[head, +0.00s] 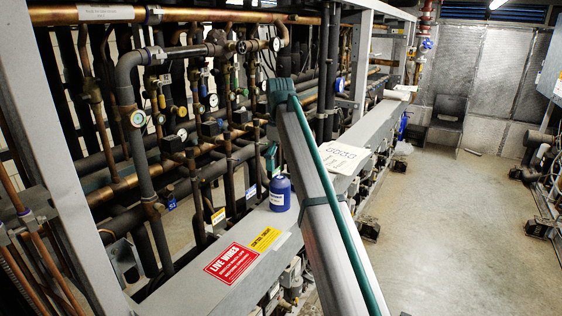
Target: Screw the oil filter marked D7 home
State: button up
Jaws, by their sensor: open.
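A dark blue cylinder (280,194) with a white label stands upright on the long grey ledge (190,275). It looks like an oil filter, but its marking is too small to read, so I cannot tell whether it is D7. My grey arm with its green hose crosses the middle of the view. My gripper (272,165) appears only as a small dark and teal shape just above the blue cylinder, partly hidden by my arm. It is open, though its fingers are hardly visible. I cannot tell whether it touches the cylinder. No filter mount can be made out.
Dark and copper pipes with gauges (138,118) and valves fill the rack behind the ledge. A red "LIVE WIRES" sign (231,263) and a yellow label (265,239) lie on the ledge. A white card (343,157) lies farther along.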

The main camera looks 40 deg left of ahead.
aim_at(280, 177)
jog(key=shift+f+b, duration=1.2)
jog(key=shift+f, duration=3.05)
jog(key=c, duration=1)
jog(key=shift+r+p, duration=1.35)
jog(key=shift+r, duration=1.75)
jog(key=shift+c, duration=0.2)
